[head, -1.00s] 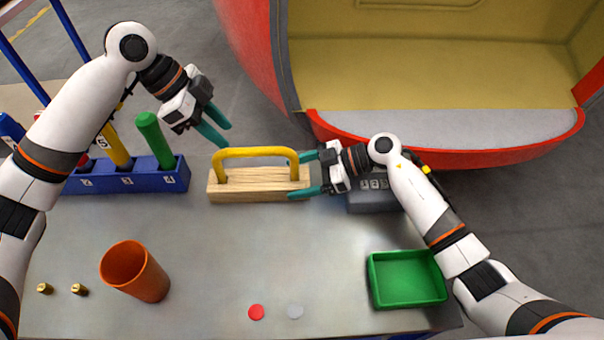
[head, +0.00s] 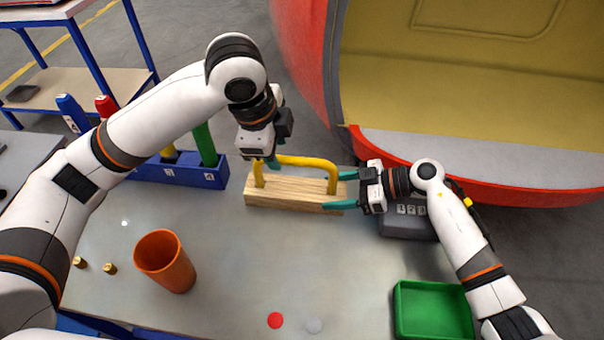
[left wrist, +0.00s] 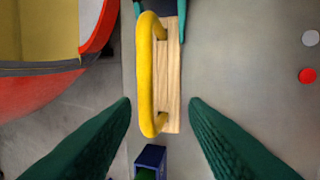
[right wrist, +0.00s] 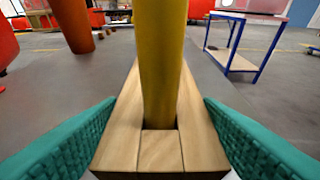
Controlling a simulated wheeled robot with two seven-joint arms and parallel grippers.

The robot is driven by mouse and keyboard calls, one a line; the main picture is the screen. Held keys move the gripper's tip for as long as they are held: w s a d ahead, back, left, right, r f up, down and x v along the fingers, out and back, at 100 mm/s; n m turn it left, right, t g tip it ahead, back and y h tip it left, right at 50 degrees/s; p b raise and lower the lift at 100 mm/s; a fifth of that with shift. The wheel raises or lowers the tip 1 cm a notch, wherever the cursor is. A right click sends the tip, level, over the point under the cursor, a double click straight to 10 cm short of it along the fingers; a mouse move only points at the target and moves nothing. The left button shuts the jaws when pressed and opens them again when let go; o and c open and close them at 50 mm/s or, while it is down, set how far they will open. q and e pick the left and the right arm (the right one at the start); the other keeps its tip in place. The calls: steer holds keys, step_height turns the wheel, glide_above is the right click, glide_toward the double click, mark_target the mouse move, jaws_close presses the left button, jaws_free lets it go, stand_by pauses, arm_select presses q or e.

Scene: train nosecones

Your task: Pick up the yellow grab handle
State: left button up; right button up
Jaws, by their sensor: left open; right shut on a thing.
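The yellow grab handle (head: 305,161) stands upright in a wooden block (head: 290,194) on the table. My left gripper (head: 272,162) is open and points down above the handle's left part; in the left wrist view the handle (left wrist: 146,75) lies between and ahead of the spread fingers, apart from them. My right gripper (head: 338,190) is shut on the right end of the wooden block. In the right wrist view its fingers flank the block (right wrist: 120,140), and one handle leg (right wrist: 158,75) rises from a slot. The fingers' exact contact is partly hidden.
A blue rack (head: 190,173) with coloured handles stands left of the block. An orange cup (head: 165,262) and a green tray (head: 433,312) stand nearer the front.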

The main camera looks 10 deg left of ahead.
mark_target(292, 160)
arm_select(q)
steer(key=f+t, duration=0.1)
steer(key=d+f+t+y, duration=0.1)
steer(key=f+t, duration=0.1)
steer(key=shift+w+d+t+y, duration=0.25)
steer(key=shift+d+t+y, duration=0.05)
steer(key=shift+t, duration=0.1)
steer(key=x, duration=0.5)
steer(key=shift+w+d+f, duration=0.15)
steer(key=shift+w+d, duration=0.1)
steer(key=shift+d, duration=0.15)
jaws_close()
